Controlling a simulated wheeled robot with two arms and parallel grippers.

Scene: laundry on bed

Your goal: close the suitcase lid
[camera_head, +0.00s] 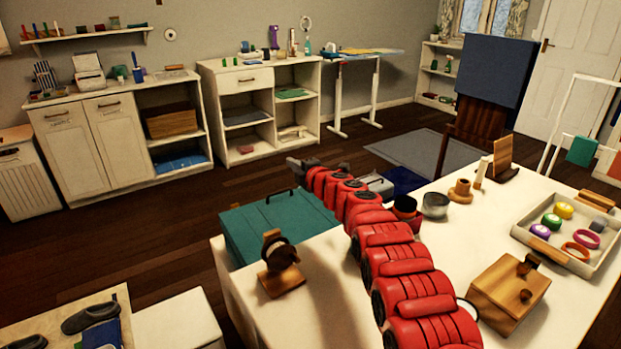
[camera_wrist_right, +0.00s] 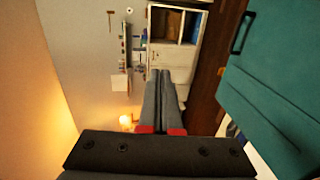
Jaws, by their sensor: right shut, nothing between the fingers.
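The teal suitcase (camera_head: 270,228) is low behind the white table in the head view, with a dark handle at its far edge. Its broad teal face looks nearly level; I cannot tell whether the lid is fully shut. In the right wrist view, its teal panel (camera_wrist_right: 275,100) and black handle fill the right side. My right gripper (camera_head: 293,163) is at the end of the red arm, beyond the suitcase's far right corner in the picture. Its grey fingers (camera_wrist_right: 159,75) are together and empty, apart from the panel in the wrist view. My left gripper is not in view.
The white table (camera_head: 330,290) holds a wooden watch stand (camera_head: 281,280), a wooden box (camera_head: 510,290), a grey bowl (camera_head: 435,205) and a tray (camera_head: 580,265) of small items. A low bench with shoes (camera_head: 90,317) is at front left. Dark floor is clear beyond the suitcase.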

